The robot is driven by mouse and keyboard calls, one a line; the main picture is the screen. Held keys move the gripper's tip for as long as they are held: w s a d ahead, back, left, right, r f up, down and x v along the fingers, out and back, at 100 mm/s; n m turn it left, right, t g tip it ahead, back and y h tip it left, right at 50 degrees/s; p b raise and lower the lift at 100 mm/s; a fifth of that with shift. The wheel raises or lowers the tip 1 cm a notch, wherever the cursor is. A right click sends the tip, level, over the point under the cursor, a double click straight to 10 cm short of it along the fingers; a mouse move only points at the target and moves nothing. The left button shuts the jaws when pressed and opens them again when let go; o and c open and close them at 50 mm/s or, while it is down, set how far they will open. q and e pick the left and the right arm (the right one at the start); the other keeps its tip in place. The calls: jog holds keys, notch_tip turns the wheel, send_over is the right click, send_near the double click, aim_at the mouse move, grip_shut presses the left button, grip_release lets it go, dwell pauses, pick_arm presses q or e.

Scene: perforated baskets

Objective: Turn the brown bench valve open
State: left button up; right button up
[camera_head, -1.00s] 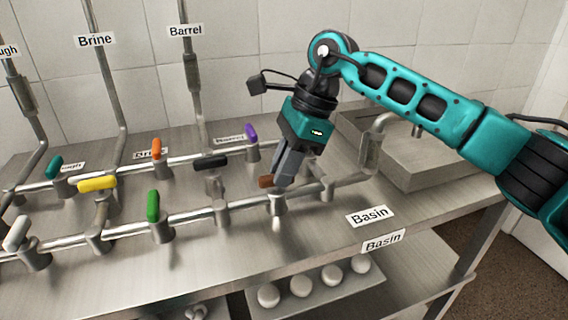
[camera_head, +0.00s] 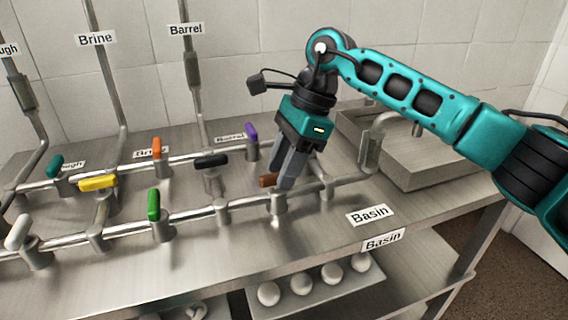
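The brown valve handle (camera_head: 267,180) sits on the front pipe of the bench, above its metal valve body (camera_head: 279,203). Only its left end shows; my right gripper's fingers hide the rest. My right gripper (camera_head: 281,183) comes down from above with its fingertips at the handle. Whether the fingers are closed on the handle cannot be made out. My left gripper is not in view.
Other handles stand nearby: black (camera_head: 211,161), purple (camera_head: 252,132), green (camera_head: 153,205), yellow (camera_head: 98,183), orange (camera_head: 157,148), teal (camera_head: 55,166) and white (camera_head: 18,232). A raised pipe end (camera_head: 371,150) and a basin (camera_head: 430,160) lie to the right.

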pick_arm(q)
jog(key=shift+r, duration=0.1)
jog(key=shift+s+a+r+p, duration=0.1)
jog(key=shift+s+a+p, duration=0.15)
jog(key=shift+p, duration=0.5)
pick_arm(e)
jog(key=v, duration=1.3)
jog(key=shift+f, duration=0.1)
